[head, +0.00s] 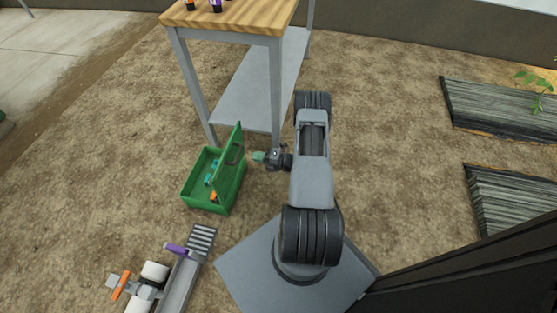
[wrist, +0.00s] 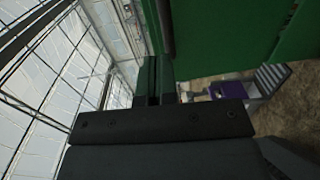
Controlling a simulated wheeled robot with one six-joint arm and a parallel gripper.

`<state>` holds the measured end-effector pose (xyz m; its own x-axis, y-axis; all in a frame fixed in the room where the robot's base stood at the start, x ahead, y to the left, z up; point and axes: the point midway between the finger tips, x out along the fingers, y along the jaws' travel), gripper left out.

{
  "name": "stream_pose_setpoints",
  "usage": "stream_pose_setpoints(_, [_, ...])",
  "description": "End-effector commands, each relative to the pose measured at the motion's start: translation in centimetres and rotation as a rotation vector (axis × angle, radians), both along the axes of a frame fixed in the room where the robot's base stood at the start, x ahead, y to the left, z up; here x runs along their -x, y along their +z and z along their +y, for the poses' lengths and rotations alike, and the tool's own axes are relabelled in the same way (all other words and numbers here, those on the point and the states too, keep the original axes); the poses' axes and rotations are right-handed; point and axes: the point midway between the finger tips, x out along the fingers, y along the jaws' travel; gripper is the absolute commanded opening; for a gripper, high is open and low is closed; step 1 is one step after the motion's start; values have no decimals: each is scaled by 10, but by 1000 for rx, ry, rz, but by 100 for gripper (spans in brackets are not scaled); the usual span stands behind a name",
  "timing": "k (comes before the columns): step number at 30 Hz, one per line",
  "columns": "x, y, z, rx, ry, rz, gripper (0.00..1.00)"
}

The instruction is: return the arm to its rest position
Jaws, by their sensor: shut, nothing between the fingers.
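My gripper (head: 260,156) is at the end of my grey arm, just right of the green box with its raised lid, in the head view. The green panel of the box (wrist: 220,35) fills the upper right of the wrist view, close to the fingers. I cannot tell whether they touch.
A wood-topped table (head: 235,18) with grey legs and a lower shelf stands behind the box. The skid (head: 180,285) with white cylinders, an orange handle and a purple handle is at lower left. Slatted beds (head: 500,108) lie at right. Bare soil is open between table and beds.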

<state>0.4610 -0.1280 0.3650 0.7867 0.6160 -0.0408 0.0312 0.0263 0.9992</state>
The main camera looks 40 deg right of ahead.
Motion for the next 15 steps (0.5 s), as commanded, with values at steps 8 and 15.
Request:
stream_pose_setpoints(8, [44,11,-37,0,-10,0,0])
stream_pose_setpoints(15, [65,14,-53,0,-7,0,0])
